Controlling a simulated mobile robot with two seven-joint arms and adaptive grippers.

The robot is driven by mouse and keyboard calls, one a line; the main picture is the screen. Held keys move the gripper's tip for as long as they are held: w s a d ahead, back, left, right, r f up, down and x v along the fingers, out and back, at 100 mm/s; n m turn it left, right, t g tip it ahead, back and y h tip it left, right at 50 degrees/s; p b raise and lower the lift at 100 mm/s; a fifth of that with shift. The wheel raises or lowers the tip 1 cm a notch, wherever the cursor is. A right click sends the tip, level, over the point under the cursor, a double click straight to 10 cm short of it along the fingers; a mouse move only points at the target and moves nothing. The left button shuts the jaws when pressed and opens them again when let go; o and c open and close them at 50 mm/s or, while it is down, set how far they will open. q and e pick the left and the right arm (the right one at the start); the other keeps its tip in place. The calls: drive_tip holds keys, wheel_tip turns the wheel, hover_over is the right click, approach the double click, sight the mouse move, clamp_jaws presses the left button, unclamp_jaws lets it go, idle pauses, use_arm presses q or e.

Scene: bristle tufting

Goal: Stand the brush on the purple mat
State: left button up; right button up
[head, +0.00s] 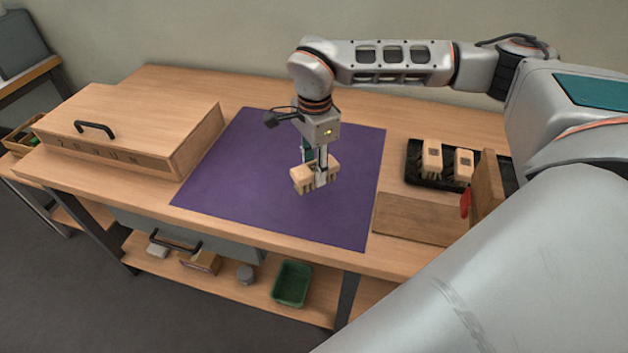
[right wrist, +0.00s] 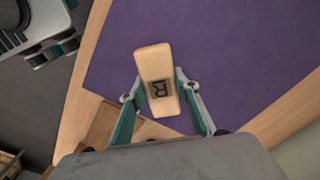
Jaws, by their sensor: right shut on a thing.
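The brush (head: 301,179) is a pale wooden block with bristle tufts on its underside. My right gripper (head: 321,180) is shut on it over the purple mat (head: 250,209). The block looks level with its bristles down; I cannot tell whether they touch the mat. In the right wrist view the brush (right wrist: 154,62) shows its top with a dark printed mark, between the two fingers of the right gripper (right wrist: 160,102). The purple mat (right wrist: 235,50) lies bare around it there.
A black tray (head: 415,178) with two similar brushes (head: 432,160) stands right of the mat, beside an upright wooden panel (head: 486,190) and a red item (head: 465,203). A wooden box with a handle (head: 130,124) stands at the left. The mat around the brush is clear.

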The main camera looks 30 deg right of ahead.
drive_tip(key=shift+f, duration=2.1)
drive_tip(key=shift+f, duration=0.2)
drive_tip(key=o, duration=1.1)
drive_tip(key=shift+c, duration=0.2)
wheel_tip(320, 180, up, 12)
drive_tip(key=shift+r+p, duration=0.2)
drive_tip(key=shift+p, duration=0.2)
drive_tip(key=shift+s, duration=0.1)
